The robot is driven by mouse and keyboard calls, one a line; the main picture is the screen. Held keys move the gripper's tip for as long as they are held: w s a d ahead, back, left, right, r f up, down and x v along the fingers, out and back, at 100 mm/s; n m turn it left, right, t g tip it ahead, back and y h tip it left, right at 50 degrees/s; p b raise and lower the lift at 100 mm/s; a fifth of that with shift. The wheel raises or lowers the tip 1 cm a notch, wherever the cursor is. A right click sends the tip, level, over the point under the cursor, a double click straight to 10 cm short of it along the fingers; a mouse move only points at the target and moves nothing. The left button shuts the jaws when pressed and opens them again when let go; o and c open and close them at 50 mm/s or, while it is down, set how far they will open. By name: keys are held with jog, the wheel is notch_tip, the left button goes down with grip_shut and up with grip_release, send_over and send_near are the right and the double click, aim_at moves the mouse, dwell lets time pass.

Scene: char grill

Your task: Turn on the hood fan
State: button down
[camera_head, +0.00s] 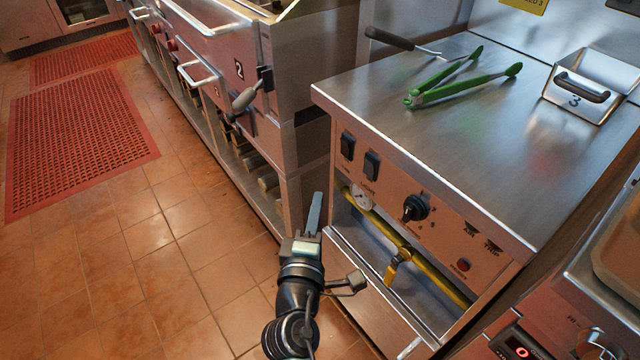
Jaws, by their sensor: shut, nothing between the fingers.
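My gripper (315,214) is shut and empty, pointing up and away at the lower middle of the view. It hangs in front of the left side of a steel unit's control panel (442,232). Two black rocker switches, a left one (347,146) and a right one (371,165), sit at the panel's upper left, above and right of my gripper. The gripper appears apart from the switches.
Green tongs (450,92) and a dark-handled tool (390,39) lie on the steel top. A yellow valve handle (393,268) is below the panel.

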jog(key=shift+s+a+f, duration=0.1)
jog(key=shift+s+a, duration=0.05)
jog(key=shift+s, duration=1.05)
notch_tip(320, 180, up, 29)
jog(key=d+m+t+h, duration=0.1)
jog(key=d+m+t, duration=0.25)
jog(key=m, duration=0.65)
jog(key=s+a+r+m+t+y, duration=0.1)
jog(key=s+r+m+t, duration=0.2)
jog(key=s+r, duration=0.55)
jog(key=s+a+r+m+t+y, duration=0.2)
jog(key=s+r+m+t, duration=0.15)
jog(key=r, duration=0.95)
notch_tip(320, 180, up, 26)
jog(key=s+p, duration=0.1)
jog(key=p, duration=2.5)
jog(key=shift+s+r+n+y, duration=0.15)
jog(key=shift+r+n+y, duration=0.05)
jog(key=shift+n+y, duration=0.2)
jog(key=shift+f, duration=0.1)
